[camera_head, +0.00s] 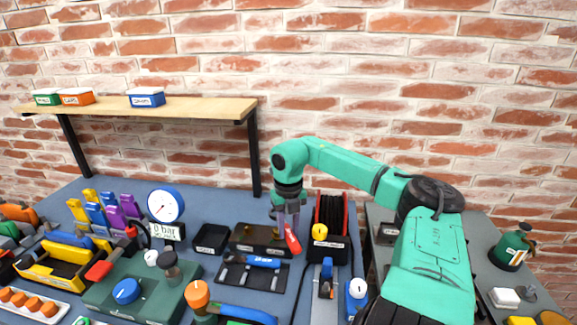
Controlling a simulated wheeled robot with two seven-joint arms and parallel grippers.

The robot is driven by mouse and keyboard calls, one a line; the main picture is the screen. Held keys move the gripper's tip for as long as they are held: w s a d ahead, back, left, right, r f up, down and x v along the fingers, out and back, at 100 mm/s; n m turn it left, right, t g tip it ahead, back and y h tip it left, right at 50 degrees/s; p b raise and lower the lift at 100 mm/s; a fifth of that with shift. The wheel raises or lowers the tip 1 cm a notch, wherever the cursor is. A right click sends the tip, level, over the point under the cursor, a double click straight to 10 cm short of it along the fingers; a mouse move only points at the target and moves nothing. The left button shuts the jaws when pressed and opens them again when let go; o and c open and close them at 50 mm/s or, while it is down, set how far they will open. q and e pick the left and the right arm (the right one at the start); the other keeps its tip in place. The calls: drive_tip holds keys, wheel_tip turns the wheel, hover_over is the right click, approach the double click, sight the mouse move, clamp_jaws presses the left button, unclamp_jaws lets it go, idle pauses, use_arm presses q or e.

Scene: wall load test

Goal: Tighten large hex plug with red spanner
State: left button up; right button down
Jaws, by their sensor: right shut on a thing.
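My right gripper (287,212) points down over the bench, above a dark open tray (250,240). It is shut on a red tool with a pale mark, which looks like the red spanner (293,239), hanging below the fingers. The fingers hide its upper part, and I cannot tell if its lower end touches the tray. I cannot tell which part is the large hex plug. My left gripper is not in view.
A blue-handled tool (251,262) lies in a black holder in front of the tray. A red-sided rack (331,215) stands close right of the gripper. A pressure gauge (165,205) and empty black bin (211,239) stand left. A wooden shelf (190,107) is above.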

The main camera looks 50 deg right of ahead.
wheel_tip(320, 180, down, 4)
drive_tip(key=b, duration=0.3)
drive_tip(key=shift+r, duration=0.1)
drive_tip(key=shift+f+b, duration=0.3)
drive_tip(key=shift+f, duration=0.4)
drive_tip(key=shift+p, duration=0.55)
drive_tip(key=shift+f+b, duration=1.05)
drive_tip(key=shift+f, duration=0.3)
idle(1.0)
